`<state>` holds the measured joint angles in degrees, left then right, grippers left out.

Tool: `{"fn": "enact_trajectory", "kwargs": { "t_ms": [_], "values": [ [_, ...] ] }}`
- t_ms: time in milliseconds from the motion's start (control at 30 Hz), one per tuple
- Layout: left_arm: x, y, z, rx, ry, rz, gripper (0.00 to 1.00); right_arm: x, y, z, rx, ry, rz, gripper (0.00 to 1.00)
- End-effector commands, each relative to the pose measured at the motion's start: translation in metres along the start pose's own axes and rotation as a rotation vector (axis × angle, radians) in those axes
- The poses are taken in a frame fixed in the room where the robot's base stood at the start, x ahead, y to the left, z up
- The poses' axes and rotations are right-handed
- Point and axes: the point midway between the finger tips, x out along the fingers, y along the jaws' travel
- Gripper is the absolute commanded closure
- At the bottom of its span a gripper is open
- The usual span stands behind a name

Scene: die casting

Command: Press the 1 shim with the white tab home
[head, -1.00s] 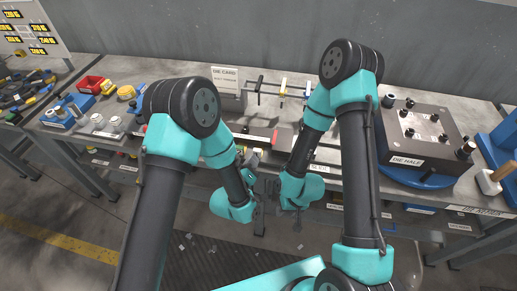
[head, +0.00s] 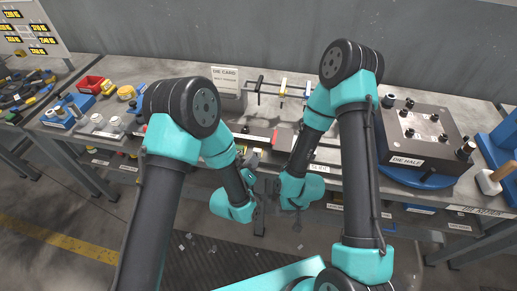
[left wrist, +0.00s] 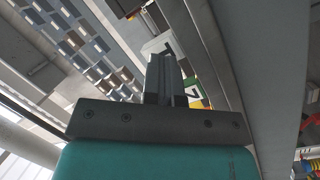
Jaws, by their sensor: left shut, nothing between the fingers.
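The die half (head: 425,138) sits on a blue turntable at right. A red-ended strip (head: 262,135) lies mid-bench.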

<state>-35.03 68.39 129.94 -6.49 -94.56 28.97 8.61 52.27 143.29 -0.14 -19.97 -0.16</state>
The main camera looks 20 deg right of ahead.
Motion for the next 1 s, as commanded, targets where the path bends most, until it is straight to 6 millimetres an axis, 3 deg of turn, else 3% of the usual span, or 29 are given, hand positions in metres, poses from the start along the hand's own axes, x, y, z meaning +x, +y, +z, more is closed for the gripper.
{"fn": "enact_trajectory", "kwargs": {
  "t_ms": [1000],
  "values": [
    [0.016, -0.003, -0.003, 0.000, 0.000, 0.000, 1.00, 0.000, 0.000, 0.000, 0.000, 0.000, 0.000, 0.62]
  ]
}}
